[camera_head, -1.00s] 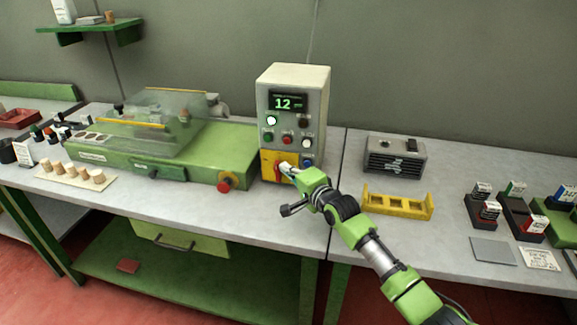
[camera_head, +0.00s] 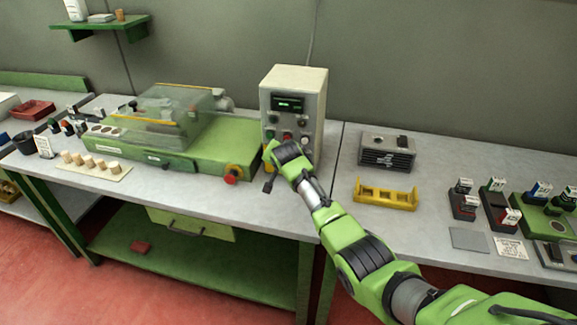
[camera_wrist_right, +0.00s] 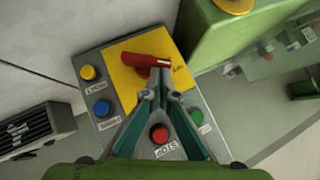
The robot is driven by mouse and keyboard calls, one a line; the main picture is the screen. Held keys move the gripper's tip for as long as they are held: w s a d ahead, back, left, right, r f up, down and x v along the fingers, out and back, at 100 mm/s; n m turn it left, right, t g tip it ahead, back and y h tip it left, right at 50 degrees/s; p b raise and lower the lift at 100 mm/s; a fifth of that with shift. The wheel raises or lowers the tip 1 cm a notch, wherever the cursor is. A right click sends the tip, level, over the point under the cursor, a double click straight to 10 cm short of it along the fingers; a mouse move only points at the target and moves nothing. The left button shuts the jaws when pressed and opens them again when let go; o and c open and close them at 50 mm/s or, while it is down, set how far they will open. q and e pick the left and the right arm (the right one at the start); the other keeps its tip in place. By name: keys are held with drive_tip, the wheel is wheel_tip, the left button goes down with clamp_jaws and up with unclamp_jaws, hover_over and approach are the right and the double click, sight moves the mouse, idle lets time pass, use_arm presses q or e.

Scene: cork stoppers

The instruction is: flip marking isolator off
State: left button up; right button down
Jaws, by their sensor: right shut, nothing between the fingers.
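The marking isolator is a red rotary handle (camera_wrist_right: 140,60) on a yellow plate (camera_wrist_right: 128,85), seen in the right wrist view. It lies roughly crosswise there. The plate is on the front of a pale control box (camera_head: 300,82), where my gripper and arm hide the handle in the head view. The box's display (camera_head: 288,103) is dark with a small dim green line. My right gripper (camera_wrist_right: 160,74) is shut and empty, its fingertips at the right part of the handle; whether they touch cannot be told. It also shows in the head view (camera_head: 269,152). My left gripper is out of view.
A red stop button (camera_wrist_right: 159,134), blue button (camera_wrist_right: 102,108), yellow button (camera_wrist_right: 88,72) and green button (camera_wrist_right: 196,116) surround the gripper. The green machine (camera_head: 200,150) stands left of the box. A yellow rack (camera_head: 386,194) and grey vented unit (camera_head: 387,151) stand right.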

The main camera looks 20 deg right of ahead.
use_arm(q)
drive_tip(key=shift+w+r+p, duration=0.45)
drive_tip(key=shift+p, duration=0.05)
use_arm(e)
drive_tip(key=shift+w+a+r+n+g+h, duration=0.15)
drive_tip(key=shift+r+h, duration=0.1)
drive_tip(key=shift+r, duration=0.15)
drive_tip(key=shift+w+r+n+g+h, duration=0.1)
drive_tip(key=shift+r+n+g+h, duration=0.05)
drive_tip(key=shift+r+h, duration=0.15)
drive_tip(key=shift+r, duration=0.1)
